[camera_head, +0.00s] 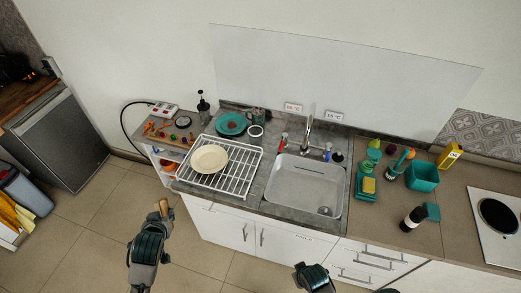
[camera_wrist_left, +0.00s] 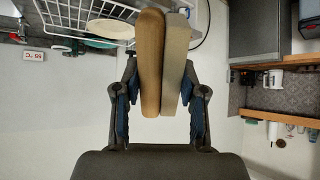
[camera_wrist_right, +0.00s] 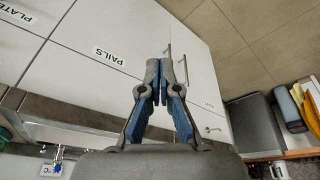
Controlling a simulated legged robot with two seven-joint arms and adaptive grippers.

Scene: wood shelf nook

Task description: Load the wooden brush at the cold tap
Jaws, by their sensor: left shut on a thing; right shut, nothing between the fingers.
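The wooden brush (camera_wrist_left: 150,62), brown wood with a pale grey side, is held between the fingers of my left gripper (camera_wrist_left: 155,85). In the head view the left gripper (camera_head: 164,208) is in front of the counter, low over the floor, with the brush tip (camera_head: 170,214) just showing. The sink (camera_head: 305,185) has a tall spout (camera_head: 308,132), a red handle (camera_head: 283,141) on its left and a blue handle (camera_head: 327,153) on its right. My right gripper (camera_wrist_right: 163,65) is shut and empty before the cabinet fronts; in the head view only part of it shows at the bottom edge.
A white wire rack (camera_head: 240,178) with a cream plate (camera_head: 209,158) stands left of the sink. Right of it are green bottles, a sponge (camera_head: 368,185), a teal tub (camera_head: 422,176) and a dark bottle (camera_head: 413,218). The sink basin looks empty.

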